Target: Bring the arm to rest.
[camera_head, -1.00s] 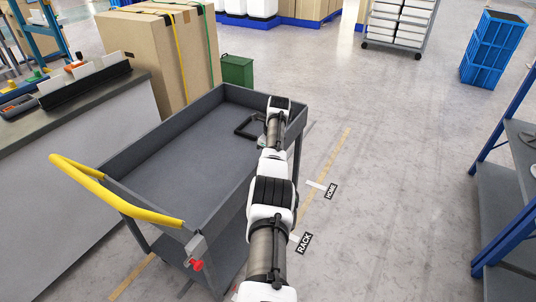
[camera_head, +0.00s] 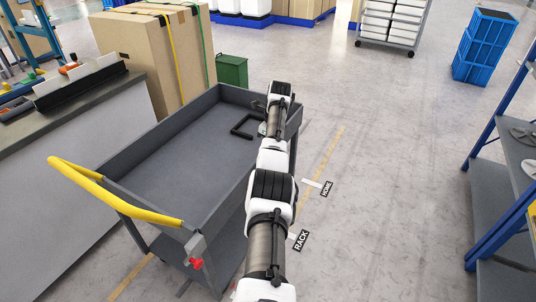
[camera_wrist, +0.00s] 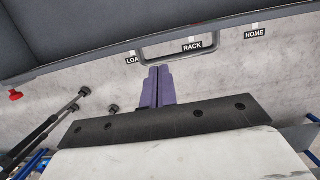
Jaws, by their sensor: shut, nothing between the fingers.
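My arm (camera_head: 268,205) reaches forward over the right side of a grey cart (camera_head: 150,165). In the wrist view my gripper (camera_wrist: 157,72) has its two purple fingers pressed together with nothing between them. The fingertips appear just below a dark U-shaped bar (camera_wrist: 180,59) by the cart's edge; I cannot tell whether they touch it. In the head view the fingers are mostly hidden by the arm's far end. A black U-shaped bar (camera_head: 236,125) shows in the cart's tray area, left of the arm's end.
A yellow handle (camera_head: 110,192) and red knob (camera_head: 196,263) are at the cart's near end. A workbench (camera_head: 75,150) stands left, a blue-framed shelf (camera_head: 485,215) right. Floor labels RACK (camera_head: 301,240) and HOME (camera_head: 327,189) lie on clear floor right of the cart.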

